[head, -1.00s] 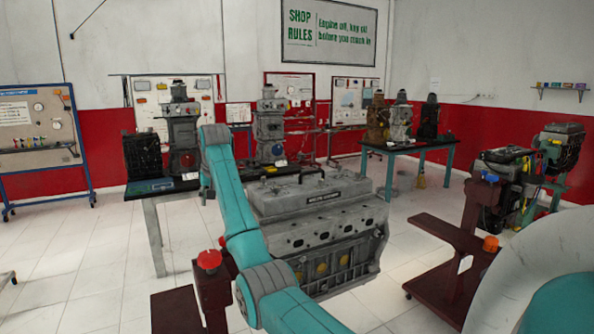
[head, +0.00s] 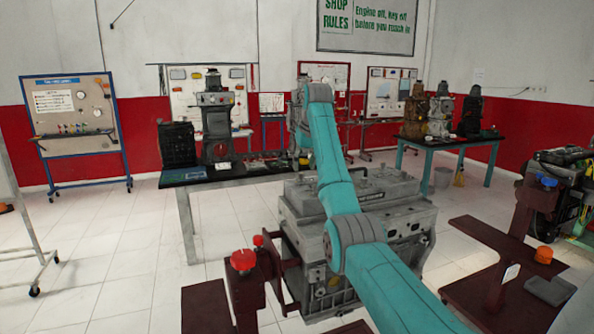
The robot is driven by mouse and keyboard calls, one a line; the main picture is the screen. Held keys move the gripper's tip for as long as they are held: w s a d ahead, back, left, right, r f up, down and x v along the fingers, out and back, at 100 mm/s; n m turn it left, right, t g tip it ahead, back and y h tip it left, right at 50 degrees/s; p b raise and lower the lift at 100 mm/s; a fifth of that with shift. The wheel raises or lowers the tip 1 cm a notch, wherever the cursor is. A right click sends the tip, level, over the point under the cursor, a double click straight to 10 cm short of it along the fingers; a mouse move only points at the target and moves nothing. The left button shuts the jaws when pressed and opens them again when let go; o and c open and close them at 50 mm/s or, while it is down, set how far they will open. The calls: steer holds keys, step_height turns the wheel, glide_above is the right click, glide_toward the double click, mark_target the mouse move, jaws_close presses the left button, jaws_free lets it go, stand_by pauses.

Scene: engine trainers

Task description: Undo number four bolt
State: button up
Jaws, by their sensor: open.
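A grey engine block (head: 408,218) is held on a dark red stand in the middle of the head view, its top cover facing up. My teal arm crosses in front of it and hides part of its left side and top. My gripper does not show; the far end of the arm is hidden behind its own link. Number four bolt cannot be made out at this distance, and no bolt numbers can be read.
A dark red stand with a red knob (head: 243,260) is close at front left. Another red stand with an orange cap (head: 543,255) is at right. A black-topped table (head: 240,173) with engines stands behind. A teal-legged table (head: 455,142) is at back right. Open tiled floor lies at left.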

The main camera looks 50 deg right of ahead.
mark_target(303, 174)
steer(key=shift+x, duration=1.6)
steer(key=shift+w+a, duration=0.1)
jaws_close()
steer(key=shift+n, duration=0.4)
steer(key=n+y, duration=0.1)
steer(key=n, duration=0.1)
steer(key=n+y, duration=0.1)
steer(key=n, duration=0.2)
steer(key=shift+d+r+t, duration=0.1)
steer(key=shift+d+t, duration=0.1)
steer(key=shift+t, duration=0.2)
steer(key=shift+d+n+y, duration=0.1)
steer(key=shift+n+y, duration=0.9)
steer(key=shift+n, duration=1.5)
